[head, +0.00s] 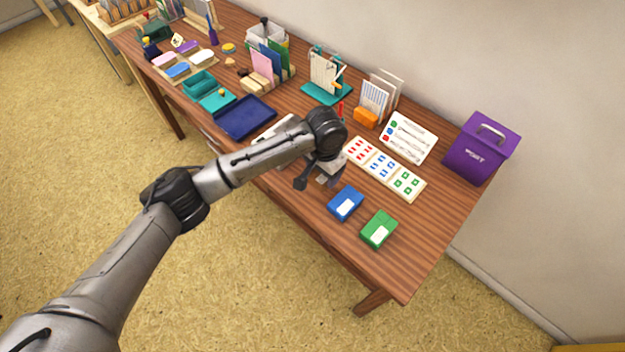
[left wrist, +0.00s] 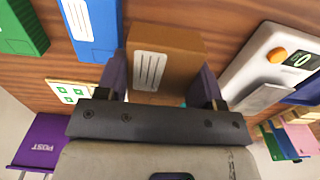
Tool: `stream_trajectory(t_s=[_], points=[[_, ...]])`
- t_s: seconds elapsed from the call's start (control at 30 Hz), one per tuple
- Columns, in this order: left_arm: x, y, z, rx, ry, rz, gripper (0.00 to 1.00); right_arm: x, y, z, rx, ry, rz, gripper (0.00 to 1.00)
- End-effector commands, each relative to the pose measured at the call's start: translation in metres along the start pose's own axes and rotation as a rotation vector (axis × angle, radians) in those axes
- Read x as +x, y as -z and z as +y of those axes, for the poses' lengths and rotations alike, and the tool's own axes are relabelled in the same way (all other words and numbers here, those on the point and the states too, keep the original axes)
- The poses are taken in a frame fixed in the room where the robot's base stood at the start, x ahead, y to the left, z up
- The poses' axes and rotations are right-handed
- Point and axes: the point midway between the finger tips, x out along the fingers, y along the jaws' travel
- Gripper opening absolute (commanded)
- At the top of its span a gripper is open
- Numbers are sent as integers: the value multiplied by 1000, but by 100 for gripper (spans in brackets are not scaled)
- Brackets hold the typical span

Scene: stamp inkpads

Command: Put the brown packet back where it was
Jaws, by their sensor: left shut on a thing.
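The brown packet (left wrist: 166,60) with a white lined label is between the two fingers of my left gripper (left wrist: 162,78) in the left wrist view. The gripper is shut on it. I cannot tell whether the packet touches the table. My right gripper is in neither view.
A blue packet (head: 345,203) and a green packet (head: 378,229) lie to the right. Stamped cards (head: 381,166) lie behind them. A white scale (left wrist: 268,62) with a display stands beside the gripper. A purple post box (head: 475,150) stands at the back right. The table's front right corner is bare.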

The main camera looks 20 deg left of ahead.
Motion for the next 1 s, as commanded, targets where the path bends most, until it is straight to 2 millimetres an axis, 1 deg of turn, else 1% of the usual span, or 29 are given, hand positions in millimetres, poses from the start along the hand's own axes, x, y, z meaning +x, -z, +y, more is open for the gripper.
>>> stream_trajectory(t_s=[0.03, 0.1, 0.3, 0.47, 0.77, 1.0], points=[[7, 0, -9, -2, 2, 0, 28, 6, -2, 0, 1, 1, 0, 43], [12, -1, -18, -1, 1, 0, 28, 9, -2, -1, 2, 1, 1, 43], [19, -2, -32, 1, 0, 0, 28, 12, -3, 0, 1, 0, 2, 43], [24, -2, -34, 2, 0, 0, 28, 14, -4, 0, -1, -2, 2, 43], [59, -2, -34, 2, 1, 0, 28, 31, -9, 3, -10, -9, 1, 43], [60, -2, -33, 2, 0, 1, 28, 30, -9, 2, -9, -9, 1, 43]])
